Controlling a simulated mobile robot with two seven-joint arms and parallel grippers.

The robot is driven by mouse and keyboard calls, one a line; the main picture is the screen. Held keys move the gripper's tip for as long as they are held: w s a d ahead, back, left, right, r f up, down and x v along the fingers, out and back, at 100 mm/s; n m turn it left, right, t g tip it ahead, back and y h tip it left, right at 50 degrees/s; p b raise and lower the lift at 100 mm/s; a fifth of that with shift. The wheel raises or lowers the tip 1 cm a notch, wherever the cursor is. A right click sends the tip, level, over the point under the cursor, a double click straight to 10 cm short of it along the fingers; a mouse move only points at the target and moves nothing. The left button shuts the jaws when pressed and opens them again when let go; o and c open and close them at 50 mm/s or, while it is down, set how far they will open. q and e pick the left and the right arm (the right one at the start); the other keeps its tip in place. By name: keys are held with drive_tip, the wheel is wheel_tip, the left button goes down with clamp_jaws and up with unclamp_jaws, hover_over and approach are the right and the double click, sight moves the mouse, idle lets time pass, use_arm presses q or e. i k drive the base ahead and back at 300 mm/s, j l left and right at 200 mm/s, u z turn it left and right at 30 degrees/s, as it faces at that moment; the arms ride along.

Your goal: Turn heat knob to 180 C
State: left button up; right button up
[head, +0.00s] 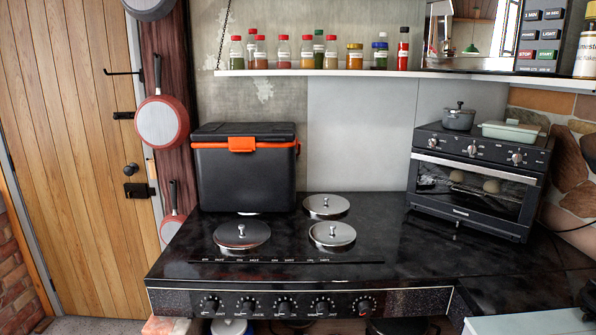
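A black toaster oven (478,180) stands on the counter at the right. Its top front panel has three silver knobs: a left knob (433,142), a middle knob (472,150) and a right knob (517,158). Their markings are too small to read, so I cannot tell which is the heat knob or its setting. The oven door is shut, with round pale items behind the glass. Neither of my grippers is in view.
A grey pot (458,118) and a pale green dish (510,131) sit on the oven. A black cooler (245,168) stands at the back left of the stovetop (280,262), near three lidded burners. A shelf (330,73) with bottles runs above. The counter before the oven is clear.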

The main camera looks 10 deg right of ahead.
sight(472, 149)
drive_tip(key=z, duration=1.25)
drive_tip(key=j+u, duration=0.1)
drive_tip(key=j, duration=0.35)
drive_tip(key=i, duration=0.05)
